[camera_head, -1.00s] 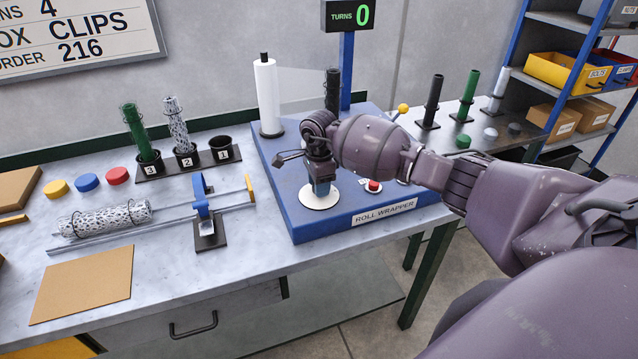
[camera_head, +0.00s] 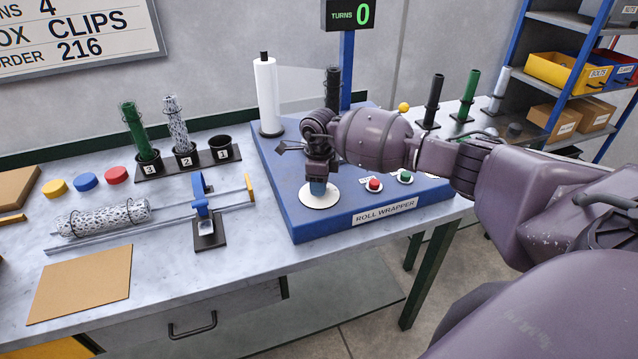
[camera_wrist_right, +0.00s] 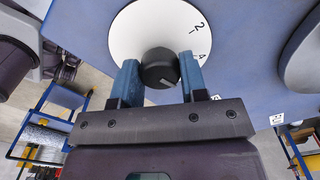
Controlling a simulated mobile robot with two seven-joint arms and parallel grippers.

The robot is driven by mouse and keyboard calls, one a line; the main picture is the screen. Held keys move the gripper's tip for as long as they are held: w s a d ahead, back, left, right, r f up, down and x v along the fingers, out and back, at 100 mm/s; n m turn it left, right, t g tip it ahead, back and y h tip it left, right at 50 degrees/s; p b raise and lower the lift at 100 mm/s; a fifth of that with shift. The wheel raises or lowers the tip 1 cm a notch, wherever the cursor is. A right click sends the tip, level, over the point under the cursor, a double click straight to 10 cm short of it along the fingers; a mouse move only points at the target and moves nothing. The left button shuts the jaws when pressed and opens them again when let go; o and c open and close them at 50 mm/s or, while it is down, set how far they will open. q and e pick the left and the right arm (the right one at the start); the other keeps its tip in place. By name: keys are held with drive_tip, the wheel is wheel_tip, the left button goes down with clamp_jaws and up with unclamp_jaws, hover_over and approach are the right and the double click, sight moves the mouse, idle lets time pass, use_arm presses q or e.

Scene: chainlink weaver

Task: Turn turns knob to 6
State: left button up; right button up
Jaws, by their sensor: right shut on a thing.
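The turns knob is a small black knob (camera_wrist_right: 160,69) on a white round dial (camera_wrist_right: 135,31), seen in the right wrist view. The numbers 2 and 4 show on the dial; the rest is hidden or out of frame. My right gripper (camera_wrist_right: 158,82) has its blue fingers shut on the knob, one on each side. In the head view the right gripper (camera_head: 318,187) reaches down over the dial (camera_head: 319,200) at the front left of the blue roll wrapper (camera_head: 288,217) and hides the knob. The turns display (camera_head: 350,14) reads 0. My left gripper is not in view.
A red button (camera_head: 374,184) and a green button (camera_head: 405,177) sit right of the dial. A yellow ball (camera_head: 404,107) and a white roll (camera_head: 267,95) stand farther back. A blue clamp fixture (camera_head: 202,207) stands on the bench to the left.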

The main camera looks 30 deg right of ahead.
drive_tip(key=shift+m, duration=1.6)
drive_tip(key=o, duration=0.9)
wheel_tip(320, 180, up, 11)
drive_tip(key=shift+f+b, duration=0.1)
drive_tip(key=shift+b, duration=0.3)
